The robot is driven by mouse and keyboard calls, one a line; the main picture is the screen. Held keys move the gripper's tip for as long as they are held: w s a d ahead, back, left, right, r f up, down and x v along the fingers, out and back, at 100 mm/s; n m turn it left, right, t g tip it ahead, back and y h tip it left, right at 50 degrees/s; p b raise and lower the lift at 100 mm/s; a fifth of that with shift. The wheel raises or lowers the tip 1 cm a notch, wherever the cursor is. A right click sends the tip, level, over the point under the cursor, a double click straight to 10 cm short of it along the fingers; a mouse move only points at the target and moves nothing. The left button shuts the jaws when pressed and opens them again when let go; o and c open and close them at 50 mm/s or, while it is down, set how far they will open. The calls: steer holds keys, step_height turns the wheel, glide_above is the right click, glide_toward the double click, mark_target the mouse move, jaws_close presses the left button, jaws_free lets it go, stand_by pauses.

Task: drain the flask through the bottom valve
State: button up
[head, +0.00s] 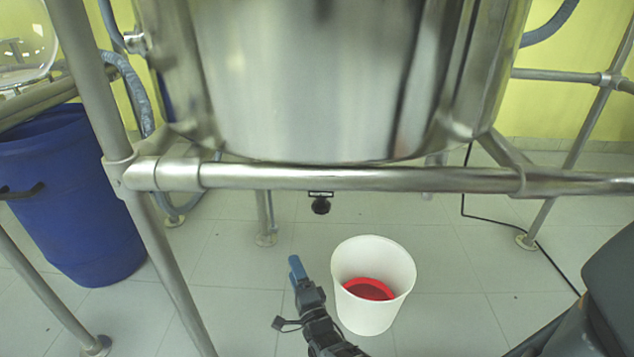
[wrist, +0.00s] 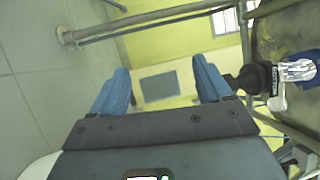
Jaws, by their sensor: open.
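A large steel vessel (head: 310,80) hangs in a pipe frame in the head view; any flask inside it is hidden. Below it is a small black valve handle (head: 321,205). The wrist view shows the black valve handle (wrist: 256,78) at right, joined to a clear outlet piece (wrist: 298,70). My gripper (head: 297,268) is low, in front of and slightly left of the valve in the head view. In the wrist view my gripper (wrist: 163,88) has its blue fingers wide apart with nothing between them. The valve lies outside the right finger, apart from it.
A white bucket (head: 350,312) stands on the floor right of my gripper, with something red (head: 369,289) inside. A steel rail (head: 350,179) crosses in front of the vessel. A blue barrel (head: 70,200) stands at left. A black cable (head: 520,231) lies at right.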

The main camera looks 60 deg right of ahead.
steer(key=w+a+f+n+y+p, duration=0.1)
steer(key=w+a+f+n+y, duration=0.2)
steer(key=w+a+n+y, duration=0.3)
steer(key=n+g+h+p, duration=0.3)
steer(key=n+g+h, duration=0.2)
steer(key=g+h, duration=0.55)
glide_toward(323, 203)
steer(key=shift+g+y, duration=0.25)
steer(key=shift+g, duration=0.2)
steer(key=d, duration=0.1)
steer(key=w+d+f, duration=0.1)
steer(key=d, duration=0.1)
steer(key=w+d+f, duration=0.1)
steer(key=shift+w+d+f, duration=0.1)
steer(key=shift+d, duration=0.25)
steer(key=shift+d+r+m, duration=0.2)
steer(key=shift+r+m, duration=0.05)
steer(key=shift+m, duration=0.05)
steer(key=d, duration=0.2)
steer(key=w+d, duration=0.1)
steer(key=d, duration=0.4)
steer(key=shift+w+d+b, duration=0.15)
steer(key=shift+b, duration=0.15)
